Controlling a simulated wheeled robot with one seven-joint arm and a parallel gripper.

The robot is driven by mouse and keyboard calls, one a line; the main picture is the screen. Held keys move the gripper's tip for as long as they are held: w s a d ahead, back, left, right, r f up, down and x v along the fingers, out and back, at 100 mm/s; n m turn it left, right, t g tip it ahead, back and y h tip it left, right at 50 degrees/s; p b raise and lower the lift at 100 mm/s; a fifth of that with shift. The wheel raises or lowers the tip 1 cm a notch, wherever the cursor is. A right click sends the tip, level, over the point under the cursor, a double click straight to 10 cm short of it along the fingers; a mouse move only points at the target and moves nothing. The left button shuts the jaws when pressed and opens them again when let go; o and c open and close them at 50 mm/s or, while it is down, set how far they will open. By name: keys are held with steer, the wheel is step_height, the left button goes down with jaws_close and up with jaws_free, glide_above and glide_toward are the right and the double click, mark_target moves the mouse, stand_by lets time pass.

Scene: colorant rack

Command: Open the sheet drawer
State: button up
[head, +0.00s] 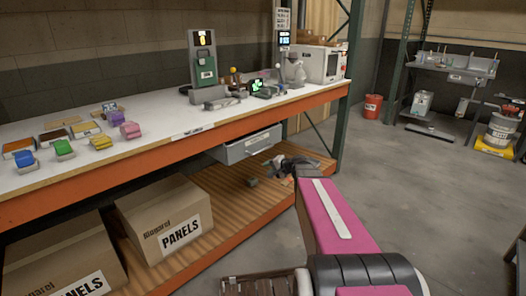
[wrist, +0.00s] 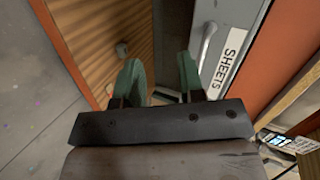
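The sheet drawer (head: 246,146) is a grey metal box hung under the orange front beam of the workbench in the head view. In the wrist view the drawer front (wrist: 228,15) is at the upper right, with a white "SHEETS" label (wrist: 230,62) and a grey handle (wrist: 207,42). My gripper (wrist: 160,78) is open, with two green fingers apart and nothing seen between them. The handle lies just beyond and right of the right finger; I cannot tell whether they touch.
The workbench (head: 60,176) carries colored blocks, a green-fronted device (head: 204,68) and a white box machine (head: 322,62). Below, a wooden shelf (head: 212,232) holds cardboard "PANELS" boxes (head: 165,220). A green post (head: 352,70) stands at the bench's right end.

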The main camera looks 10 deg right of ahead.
mark_target(262, 150)
steer(key=w+d+r+m+t, duration=0.3)
steer(key=w+d+r, duration=0.1)
steer(key=w+d, duration=0.15)
steer(key=x, duration=1.1)
steer(key=shift+a+r, duration=0.15)
steer(key=shift+a, duration=0.15)
steer(key=shift+c, duration=0.3)
steer(key=shift+s, duration=0.1)
jaws_close()
